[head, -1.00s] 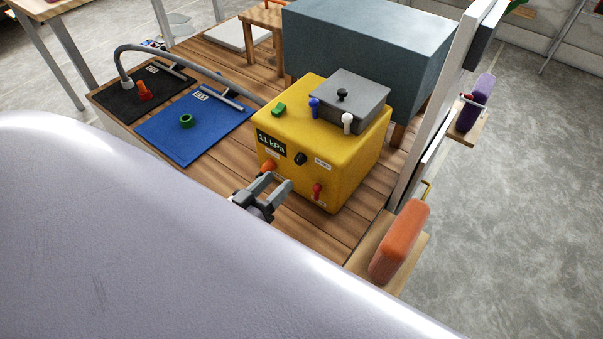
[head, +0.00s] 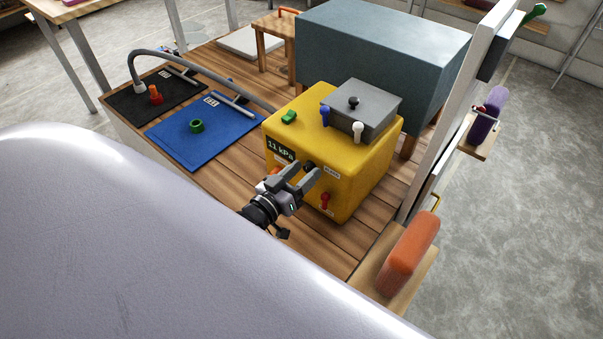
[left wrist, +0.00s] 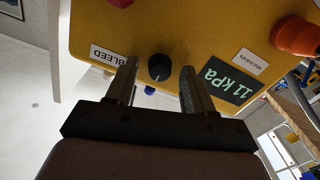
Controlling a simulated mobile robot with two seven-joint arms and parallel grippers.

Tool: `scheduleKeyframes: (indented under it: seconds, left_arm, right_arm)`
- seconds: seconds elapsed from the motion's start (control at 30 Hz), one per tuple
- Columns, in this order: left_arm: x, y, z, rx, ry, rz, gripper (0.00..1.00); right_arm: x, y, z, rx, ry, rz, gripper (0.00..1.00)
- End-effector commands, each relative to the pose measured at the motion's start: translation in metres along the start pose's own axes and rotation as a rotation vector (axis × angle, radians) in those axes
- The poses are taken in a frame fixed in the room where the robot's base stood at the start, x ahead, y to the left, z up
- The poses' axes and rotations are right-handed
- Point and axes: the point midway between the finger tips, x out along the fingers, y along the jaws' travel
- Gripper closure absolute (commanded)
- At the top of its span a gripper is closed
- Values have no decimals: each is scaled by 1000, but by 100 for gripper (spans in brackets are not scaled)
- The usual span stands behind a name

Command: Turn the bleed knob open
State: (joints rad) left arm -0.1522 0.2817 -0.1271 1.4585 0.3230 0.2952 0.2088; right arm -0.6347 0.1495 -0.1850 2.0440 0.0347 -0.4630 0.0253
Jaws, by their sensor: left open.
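The bleed knob is a small black round knob (left wrist: 159,67) beside a white "BLEED" label (left wrist: 109,56) on the front of the yellow box (head: 350,185). In the head view the knob (head: 309,165) is partly hidden by my gripper. My left gripper (head: 305,176) is open and points at that front face. In the left wrist view its two fingers (left wrist: 156,84) stand on either side of the knob's line, with a gap to each side; I cannot tell how near the tips are to it. My right gripper is not in view.
The box front also has an "11 kPa" display (left wrist: 230,82), an orange-red knob (left wrist: 296,36) and a red lever (head: 325,200). A blue mat (head: 215,140) and a black mat (head: 140,103) lie to the left. An orange block (head: 408,255) stands on a shelf at right.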

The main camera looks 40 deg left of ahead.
Motion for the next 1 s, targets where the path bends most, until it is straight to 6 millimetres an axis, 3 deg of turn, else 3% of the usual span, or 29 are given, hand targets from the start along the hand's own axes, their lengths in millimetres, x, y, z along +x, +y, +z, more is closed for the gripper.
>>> scheduleKeyframes:
  seconds: [0.03, 0.07, 0.2, 0.63, 1.0]
  left_arm:
    - [0, 0, 0, 0, 0, 0, 48]
    - [0, 0, 0, 0, 0, 0, 54]
    - [0, 0, 0, 0, 0, 0, 100]
    - [0, 1, -1, 62, -1, 0, 100]
    - [-1, 1, -1, 344, -2, -1, 100]
  right_arm:
    - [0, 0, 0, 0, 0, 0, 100]
    - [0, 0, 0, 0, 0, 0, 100]
    - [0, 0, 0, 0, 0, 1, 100]
    - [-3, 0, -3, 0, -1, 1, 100]
    - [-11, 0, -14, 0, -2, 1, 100]
